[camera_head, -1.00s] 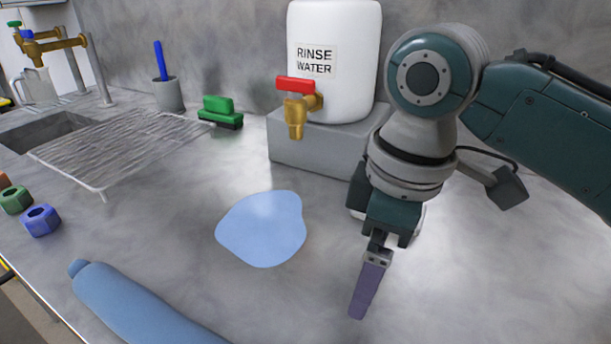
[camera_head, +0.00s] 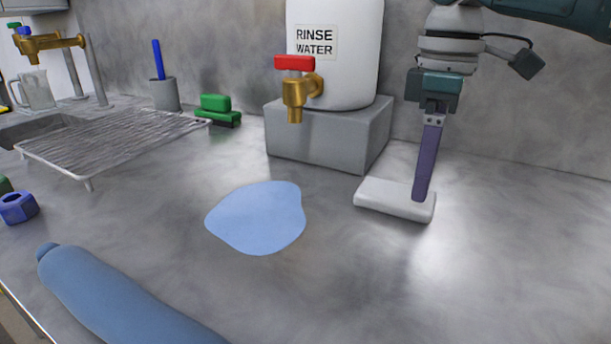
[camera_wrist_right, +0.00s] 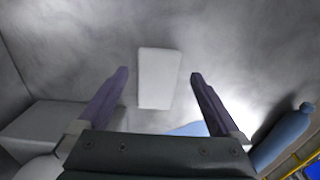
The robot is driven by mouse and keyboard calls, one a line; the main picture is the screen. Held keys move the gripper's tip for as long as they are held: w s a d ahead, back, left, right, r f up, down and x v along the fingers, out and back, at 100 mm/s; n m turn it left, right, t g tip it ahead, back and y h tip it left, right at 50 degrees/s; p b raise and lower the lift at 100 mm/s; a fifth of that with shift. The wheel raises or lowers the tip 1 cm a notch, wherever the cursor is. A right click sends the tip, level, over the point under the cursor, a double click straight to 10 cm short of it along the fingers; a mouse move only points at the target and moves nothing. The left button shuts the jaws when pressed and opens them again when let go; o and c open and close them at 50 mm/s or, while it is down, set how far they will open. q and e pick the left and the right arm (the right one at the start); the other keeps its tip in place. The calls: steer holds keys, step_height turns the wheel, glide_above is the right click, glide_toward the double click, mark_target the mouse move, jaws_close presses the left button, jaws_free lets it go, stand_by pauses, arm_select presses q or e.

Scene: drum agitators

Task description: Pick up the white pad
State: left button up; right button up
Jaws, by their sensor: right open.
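The white pad (camera_head: 385,199) is a small flat block lying on the grey counter, right of the blue puddle. My right gripper (camera_head: 420,197) comes down from above, with its purple finger in front of the pad's right part in the head view. In the right wrist view the pad (camera_wrist_right: 159,78) lies beyond and between the two spread purple fingers (camera_wrist_right: 160,74). The gripper is open and empty. Whether a finger touches the pad cannot be told. My left gripper is not in view.
A grey block (camera_head: 325,142) with the white rinse water tank (camera_head: 345,75) and its red-handled tap (camera_head: 296,80) stands behind left of the pad. A blue puddle (camera_head: 258,218) and a blue rolled object (camera_head: 115,295) lie left. The counter right of the pad is clear.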

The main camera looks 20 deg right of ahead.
mark_target(396, 198)
step_height(396, 198, down, 4)
steer(key=shift+d+f+b, duration=0.15)
steer(key=shift+f+b, duration=0.05)
steer(key=shift+b, duration=0.1)
steer(key=c, duration=1.2)
